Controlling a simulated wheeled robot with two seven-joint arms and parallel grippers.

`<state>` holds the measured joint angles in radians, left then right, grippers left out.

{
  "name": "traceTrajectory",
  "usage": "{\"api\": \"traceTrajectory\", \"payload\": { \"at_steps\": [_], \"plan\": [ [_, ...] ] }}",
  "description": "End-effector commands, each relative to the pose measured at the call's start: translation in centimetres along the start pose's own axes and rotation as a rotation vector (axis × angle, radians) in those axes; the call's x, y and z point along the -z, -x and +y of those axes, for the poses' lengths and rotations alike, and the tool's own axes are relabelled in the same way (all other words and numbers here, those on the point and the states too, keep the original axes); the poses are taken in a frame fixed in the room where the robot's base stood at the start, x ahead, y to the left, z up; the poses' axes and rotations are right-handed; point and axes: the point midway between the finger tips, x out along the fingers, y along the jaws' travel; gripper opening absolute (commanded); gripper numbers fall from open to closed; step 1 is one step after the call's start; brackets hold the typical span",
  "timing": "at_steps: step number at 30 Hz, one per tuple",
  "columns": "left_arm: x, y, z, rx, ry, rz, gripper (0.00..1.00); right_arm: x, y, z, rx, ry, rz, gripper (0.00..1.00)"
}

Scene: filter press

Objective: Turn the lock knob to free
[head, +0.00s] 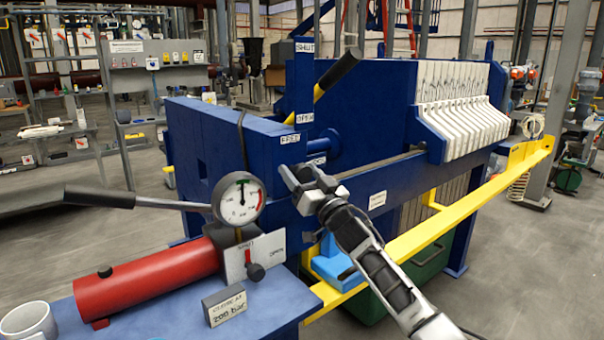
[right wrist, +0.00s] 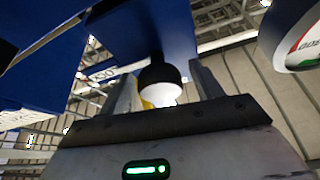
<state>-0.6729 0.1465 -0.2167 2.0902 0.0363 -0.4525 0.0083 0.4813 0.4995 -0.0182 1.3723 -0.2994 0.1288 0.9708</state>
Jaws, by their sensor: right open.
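The blue filter press frame (head: 235,150) has a "FREE" label (head: 290,139) and another small label (head: 317,161) just above my right gripper (head: 297,180). The gripper is at the frame's near end. In the right wrist view, a dark rounded knob (right wrist: 160,82) with a pale end shows between the two fingers of my right gripper (right wrist: 165,90). The fingers are apart, with a visible gap on the knob's right. In the head view my gripper seems to hide the knob, so its setting cannot be read. My left gripper is not in view.
A black-gripped lever with a yellow shaft (head: 336,72) slants above, by an upright post marked "SHUT" and "OPEN". A red cylinder (head: 150,278), a gauge (head: 238,200) and a long black handle (head: 100,197) stand at the left front. A yellow rail (head: 430,225) runs along the right.

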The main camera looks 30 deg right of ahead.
Motion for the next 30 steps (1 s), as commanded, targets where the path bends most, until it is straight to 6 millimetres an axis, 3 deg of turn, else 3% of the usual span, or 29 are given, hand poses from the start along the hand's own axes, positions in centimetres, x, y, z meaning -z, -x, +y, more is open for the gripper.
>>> {"api": "traceTrajectory", "payload": {
  "at_steps": [7,12,23,30],
  "plan": [
    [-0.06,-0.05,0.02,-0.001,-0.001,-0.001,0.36,-0.05,-0.02,-0.01,0.0,0.0,-0.001,0.62],
    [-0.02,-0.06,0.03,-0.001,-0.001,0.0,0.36,-0.05,0.0,-0.01,0.0,0.0,-0.001,0.2],
    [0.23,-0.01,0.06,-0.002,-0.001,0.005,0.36,-0.07,0.02,0.04,0.016,0.04,-0.001,0.2],
    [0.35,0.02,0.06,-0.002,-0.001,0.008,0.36,-0.05,0.02,0.09,0.072,0.174,-0.002,0.2]
  ]
}}
